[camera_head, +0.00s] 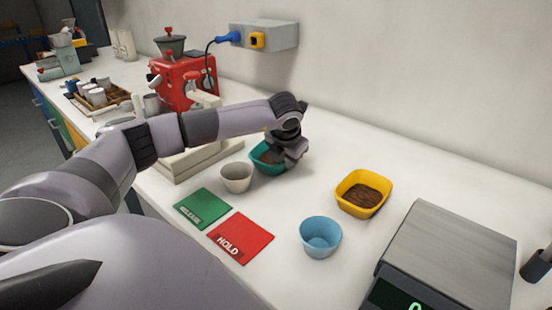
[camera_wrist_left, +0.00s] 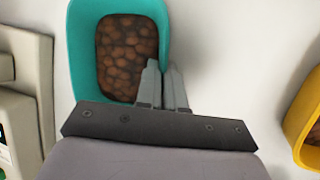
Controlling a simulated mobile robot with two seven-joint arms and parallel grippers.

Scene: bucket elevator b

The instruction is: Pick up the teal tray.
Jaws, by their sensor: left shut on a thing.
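The teal tray (camera_head: 254,154) stands on the white counter, with brown contents inside. In the left wrist view the tray (camera_wrist_left: 83,45) fills the upper left and holds brown, bean-like pieces. My left gripper (camera_head: 279,160) is at the tray's right side, pointing down. In the left wrist view its two fingers (camera_wrist_left: 163,82) are close together on the tray's right wall, one inside and one outside. It is shut on that wall. The gripper hides part of the tray's right side in the head view. My right gripper is not in view.
A beige cup (camera_head: 236,177) stands just in front of the tray. A yellow tray (camera_head: 347,204) with dark contents, a blue cup (camera_head: 320,237) and a scale (camera_head: 450,250) are to the right. Green (camera_head: 203,208) and red (camera_head: 240,238) cards lie in front. A red machine (camera_head: 185,82) stands behind left.

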